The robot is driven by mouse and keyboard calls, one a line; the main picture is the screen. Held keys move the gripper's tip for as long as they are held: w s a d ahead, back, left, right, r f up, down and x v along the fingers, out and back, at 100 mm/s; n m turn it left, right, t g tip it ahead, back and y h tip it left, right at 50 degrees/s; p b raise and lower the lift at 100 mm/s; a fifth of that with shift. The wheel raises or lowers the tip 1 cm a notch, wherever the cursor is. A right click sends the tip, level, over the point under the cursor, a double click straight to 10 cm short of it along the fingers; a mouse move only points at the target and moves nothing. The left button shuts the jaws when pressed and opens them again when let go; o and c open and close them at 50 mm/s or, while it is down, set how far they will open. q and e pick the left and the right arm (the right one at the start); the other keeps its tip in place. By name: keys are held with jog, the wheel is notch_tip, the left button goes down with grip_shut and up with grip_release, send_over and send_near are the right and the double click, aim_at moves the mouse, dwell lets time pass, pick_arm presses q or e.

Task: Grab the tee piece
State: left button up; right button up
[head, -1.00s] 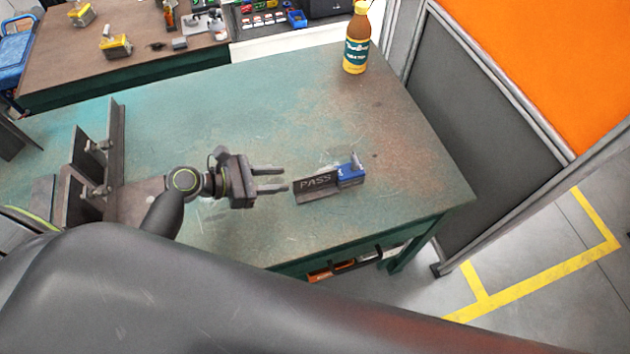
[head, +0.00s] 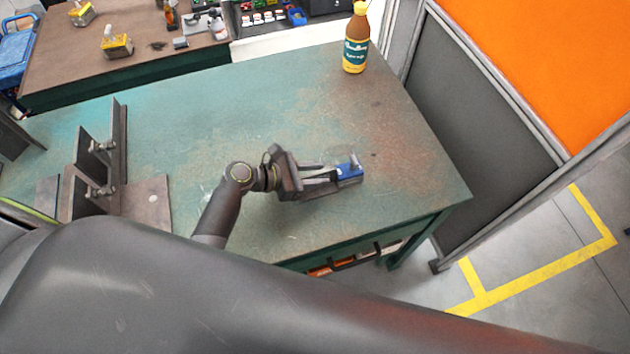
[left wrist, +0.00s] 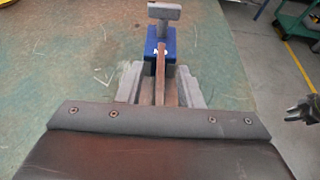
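The tee piece (head: 330,190) is a dark steel plate standing on a flat foot on the green table. In the head view my left gripper (head: 320,175) reaches over it from the left and hides most of it. In the left wrist view the upright plate (left wrist: 160,75) runs between the fingers of my left gripper (left wrist: 160,88), with a gap on both sides. A blue block (head: 349,171) with a grey T-shaped handle (left wrist: 164,12) stands at the plate's far end. A dark gripper-like shape at the wrist view's right edge may be my right gripper (left wrist: 298,111).
A brown bottle (head: 356,42) stands at the table's back right. Steel angle fixtures (head: 100,165) stand at the left. The table (head: 230,115) is bare behind the tee piece. A grey panel (head: 480,140) rises beyond the right edge.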

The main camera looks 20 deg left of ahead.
pick_arm(q)
jog(key=shift+a, duration=0.1)
jog(key=shift+c, duration=0.2)
grip_shut()
dwell(0.6)
dwell(0.4)
jog(key=shift+r, duration=0.1)
